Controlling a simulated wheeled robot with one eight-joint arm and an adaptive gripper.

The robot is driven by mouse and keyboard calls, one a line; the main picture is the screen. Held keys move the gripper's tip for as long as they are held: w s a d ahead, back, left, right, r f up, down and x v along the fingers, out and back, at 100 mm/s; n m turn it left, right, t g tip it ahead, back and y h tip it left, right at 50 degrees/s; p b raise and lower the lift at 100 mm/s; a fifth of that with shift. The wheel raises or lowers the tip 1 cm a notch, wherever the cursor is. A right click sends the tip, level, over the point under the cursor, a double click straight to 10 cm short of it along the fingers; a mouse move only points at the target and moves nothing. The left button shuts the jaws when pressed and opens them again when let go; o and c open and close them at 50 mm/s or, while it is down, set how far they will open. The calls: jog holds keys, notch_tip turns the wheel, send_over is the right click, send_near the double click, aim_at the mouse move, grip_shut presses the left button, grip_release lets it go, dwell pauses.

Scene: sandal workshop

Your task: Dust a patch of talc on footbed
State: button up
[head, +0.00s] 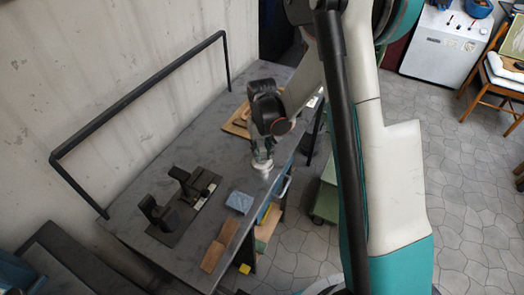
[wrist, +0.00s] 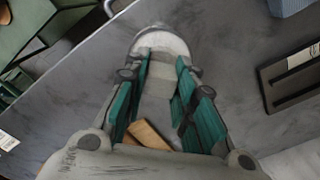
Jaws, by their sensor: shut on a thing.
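My gripper (head: 262,150) is over the grey workbench, near its front edge. It is shut on a pale, round-ended object (head: 263,165), which looks like a talc container. In the wrist view the gripper (wrist: 160,72) has its two green fingers on either side of this object (wrist: 158,80), whose wide whitish end points away from the palm. I cannot tell whether that end touches the bench. A tan, flat wooden-looking piece (head: 236,128) lies behind the gripper, partly hidden by it; I cannot tell whether it is the footbed. No talc patch is clear.
The grey workbench (head: 135,215) carries a black clamp-like fixture (head: 180,208), a blue block (head: 239,202) and brown flat pieces (head: 213,256). A black rail (head: 140,95) runs along the wall side. Bare bench lies between fixture and gripper. A green cabinet (head: 326,195) stands beside the bench.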

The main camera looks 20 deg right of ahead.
aim_at(262, 150)
jog(key=shift+f+b, duration=0.55)
jog(key=shift+b, duration=0.05)
dwell(1.7)
jog(key=shift+r+p, duration=2.1)
jog(key=shift+r, duration=1.45)
jog(key=shift+s, duration=0.1)
